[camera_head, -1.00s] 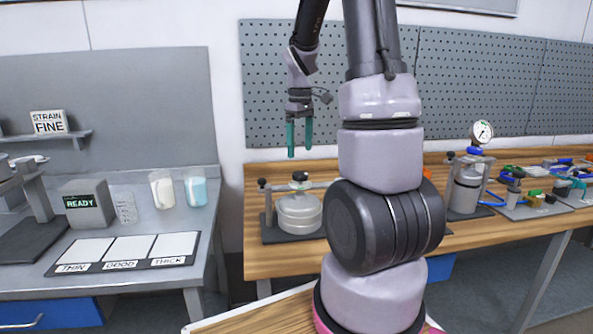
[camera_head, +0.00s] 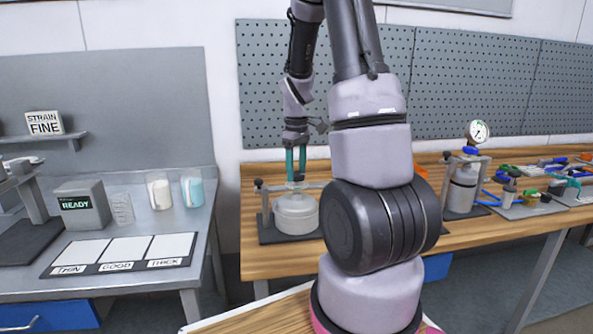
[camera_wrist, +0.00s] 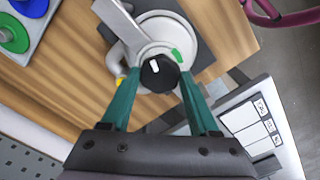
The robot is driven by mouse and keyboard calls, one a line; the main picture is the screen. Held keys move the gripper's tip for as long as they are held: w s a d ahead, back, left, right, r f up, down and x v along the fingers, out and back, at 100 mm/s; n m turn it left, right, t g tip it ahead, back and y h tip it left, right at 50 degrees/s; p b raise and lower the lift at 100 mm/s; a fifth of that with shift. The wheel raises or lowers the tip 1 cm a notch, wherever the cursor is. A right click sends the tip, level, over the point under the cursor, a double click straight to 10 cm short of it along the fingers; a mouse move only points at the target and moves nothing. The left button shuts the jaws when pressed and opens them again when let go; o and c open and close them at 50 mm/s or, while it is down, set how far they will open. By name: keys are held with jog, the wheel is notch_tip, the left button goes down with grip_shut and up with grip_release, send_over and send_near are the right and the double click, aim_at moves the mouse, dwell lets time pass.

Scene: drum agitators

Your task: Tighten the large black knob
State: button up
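The large black knob (camera_wrist: 157,73) shows in the wrist view on top of a round metal pot, with a white mark on its face. In the head view the pot (camera_head: 296,213) stands in a clamp frame on a dark base, and the knob is largely hidden by the fingers. My gripper (camera_head: 296,178) points down over the knob with its green fingers apart. In the wrist view the fingertips of my gripper (camera_wrist: 158,75) lie on either side of the knob. A gap seems to show on the left; contact cannot be told.
A small black side knob (camera_head: 258,184) tops the clamp's left post. A pressure pot with a gauge (camera_head: 477,131) stands to the right on the wooden bench (camera_head: 262,275). A grey table (camera_head: 200,268) with a READY box (camera_head: 80,205) and cups is on the left.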

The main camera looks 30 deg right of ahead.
jog(key=shift+c, duration=0.7)
jog(key=shift+m, duration=0.4)
jog(key=m, duration=0.6)
jog(key=shift+d+m, duration=0.1)
jog(key=shift+m, duration=0.2)
jog(key=m, duration=0.4)
jog(key=shift+m, duration=1.6)
jog(key=shift+r, duration=0.1)
